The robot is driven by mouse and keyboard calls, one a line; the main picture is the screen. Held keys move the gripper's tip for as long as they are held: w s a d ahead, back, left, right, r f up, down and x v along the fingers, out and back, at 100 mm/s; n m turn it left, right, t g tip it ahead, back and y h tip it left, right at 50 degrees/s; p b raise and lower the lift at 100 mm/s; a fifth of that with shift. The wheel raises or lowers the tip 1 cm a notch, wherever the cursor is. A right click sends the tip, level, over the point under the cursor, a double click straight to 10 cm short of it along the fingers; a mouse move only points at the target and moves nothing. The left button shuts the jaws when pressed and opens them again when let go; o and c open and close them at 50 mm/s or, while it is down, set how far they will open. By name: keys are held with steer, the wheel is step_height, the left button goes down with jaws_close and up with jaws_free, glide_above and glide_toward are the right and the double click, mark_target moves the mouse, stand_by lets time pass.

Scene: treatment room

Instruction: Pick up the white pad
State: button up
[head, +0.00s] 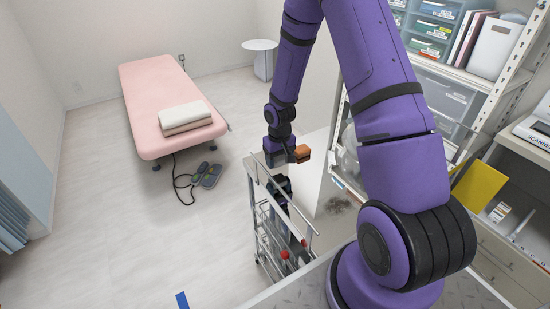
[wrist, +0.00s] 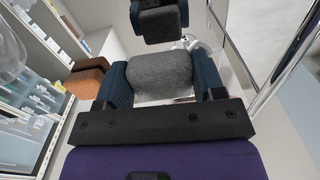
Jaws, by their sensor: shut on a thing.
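My gripper (wrist: 161,88) is shut, with its dark blue fingers on either side of a grey, speckled pad (wrist: 161,72). This looks like the white pad in shade. In the head view my gripper (head: 284,154) hangs beside the top of a metal cart (head: 252,172). The pad cannot be made out in that view. A brown-orange block (head: 303,153) shows just right of the gripper; in the wrist view the block (wrist: 86,77) is outside the left finger. I cannot tell what it rests on.
A dark blue and grey thing (wrist: 160,22) lies beyond the fingers. A shelf unit (head: 455,75) stands close on the right. The floor (head: 110,220) at the left is mostly clear.

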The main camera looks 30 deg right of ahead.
steer(key=s, duration=0.8)
steer(key=s+a+r, duration=0.1)
steer(key=s, duration=0.3)
steer(key=shift+s+r, duration=0.1)
steer(key=shift+s, duration=0.2)
steer(key=shift+o, duration=0.5)
steer(key=shift+c, duration=0.3)
steer(key=shift+d, duration=0.1)
